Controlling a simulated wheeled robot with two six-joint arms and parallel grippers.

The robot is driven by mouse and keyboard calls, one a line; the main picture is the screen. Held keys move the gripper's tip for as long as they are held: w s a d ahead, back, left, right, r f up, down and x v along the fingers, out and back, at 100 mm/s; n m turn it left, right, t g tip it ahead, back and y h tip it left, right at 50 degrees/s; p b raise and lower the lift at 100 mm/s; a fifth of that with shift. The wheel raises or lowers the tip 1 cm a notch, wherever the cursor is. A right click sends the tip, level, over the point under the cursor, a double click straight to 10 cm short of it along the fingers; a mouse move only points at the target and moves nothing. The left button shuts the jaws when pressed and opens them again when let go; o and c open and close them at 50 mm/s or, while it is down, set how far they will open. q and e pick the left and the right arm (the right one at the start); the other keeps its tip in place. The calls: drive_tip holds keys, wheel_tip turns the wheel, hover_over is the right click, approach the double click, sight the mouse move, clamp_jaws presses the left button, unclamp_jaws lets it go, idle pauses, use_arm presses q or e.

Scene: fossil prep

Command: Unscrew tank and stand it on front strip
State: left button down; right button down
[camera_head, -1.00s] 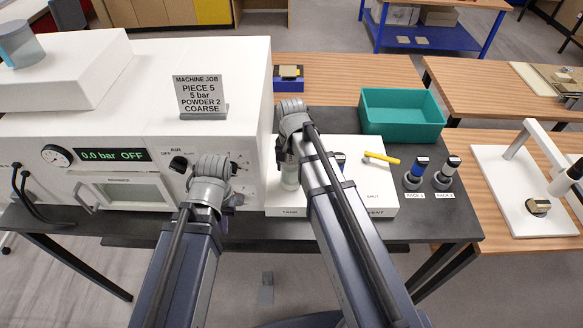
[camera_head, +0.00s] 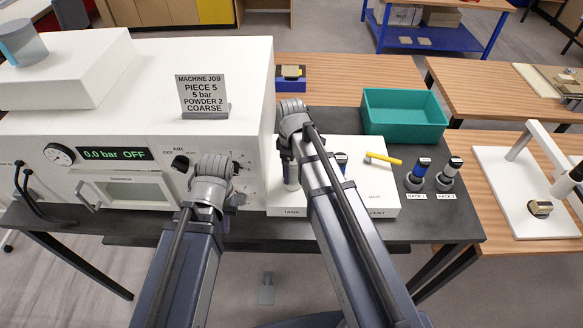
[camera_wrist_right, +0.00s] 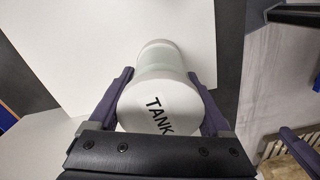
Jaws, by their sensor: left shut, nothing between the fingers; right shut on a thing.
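The tank (camera_wrist_right: 158,108) is a pale cylinder with a white end marked TANK, seen end-on in the right wrist view. My right gripper (camera_wrist_right: 160,77) is shut on it, one finger on each side. In the head view the tank (camera_head: 291,178) shows partly beside my right arm, over the white board (camera_head: 385,205) near its TANK label. My arm hides part of it, and I cannot tell whether its base touches the board. My left gripper (camera_head: 228,195) is shut and empty in front of the machine's control panel; its fingers are mostly hidden.
The white machine (camera_head: 100,165) fills the left, its display reading 0.0 bar OFF. A teal bin (camera_head: 403,128) is behind. The dark table's front strip (camera_head: 330,232) looks clear.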

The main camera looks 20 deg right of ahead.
unclamp_jaws()
wheel_tip(320, 180, up, 4)
drive_tip(key=p, duration=0.3)
drive_tip(key=shift+f+p, duration=0.2)
drive_tip(key=shift+p, duration=0.15)
drive_tip(key=shift+f, duration=0.1)
